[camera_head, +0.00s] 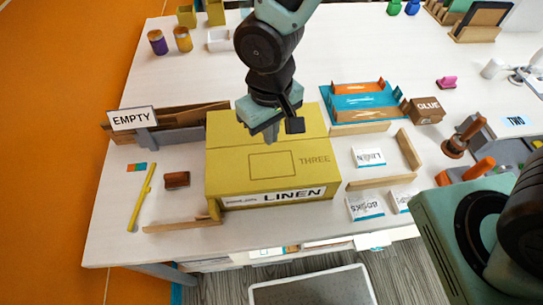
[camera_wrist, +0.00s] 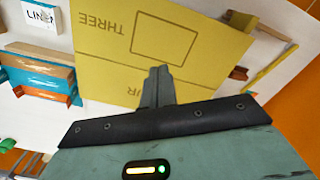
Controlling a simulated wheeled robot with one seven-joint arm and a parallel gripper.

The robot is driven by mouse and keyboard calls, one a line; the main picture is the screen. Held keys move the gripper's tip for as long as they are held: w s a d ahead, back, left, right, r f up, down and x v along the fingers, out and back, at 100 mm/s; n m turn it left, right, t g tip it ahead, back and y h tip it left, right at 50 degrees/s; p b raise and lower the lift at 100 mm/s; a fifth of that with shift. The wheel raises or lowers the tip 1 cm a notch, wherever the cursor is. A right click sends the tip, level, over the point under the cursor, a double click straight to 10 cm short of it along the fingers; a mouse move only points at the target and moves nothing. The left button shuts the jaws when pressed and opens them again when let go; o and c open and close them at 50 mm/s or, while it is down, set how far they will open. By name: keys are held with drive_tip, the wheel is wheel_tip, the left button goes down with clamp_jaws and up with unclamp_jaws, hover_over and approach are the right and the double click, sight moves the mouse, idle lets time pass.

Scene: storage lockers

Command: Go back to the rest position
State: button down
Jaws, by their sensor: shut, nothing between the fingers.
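My gripper (camera_head: 271,133) is above the yellow box, pointing down, with its fingers together and nothing between them. In the wrist view the shut fingers (camera_wrist: 157,83) show in front of the box top. The yellow box (camera_head: 225,170) stands on the white table and carries the words THREE and LINEN; it also fills the upper middle of the wrist view (camera_wrist: 205,75). Whether the fingertips touch the box top, I cannot tell. My arm reaches down from the top of the head view.
An EMPTY sign (camera_head: 133,118) stands on a cardboard piece to the left. A blue and orange box (camera_head: 362,103) and a GLUE box (camera_head: 425,110) are to the right. White LINEN (camera_head: 369,158) and BOOKS cards lie nearby.

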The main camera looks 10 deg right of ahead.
idle(0.5)
drive_tip(key=s+d+r+n+b, duration=0.2)
drive_tip(key=s+d+r+b, duration=0.2)
drive_tip(key=s+d+r, duration=0.4)
drive_tip(key=s, duration=0.3)
drive_tip(key=shift+s+y, duration=0.15)
drive_tip(key=shift+y, duration=0.15)
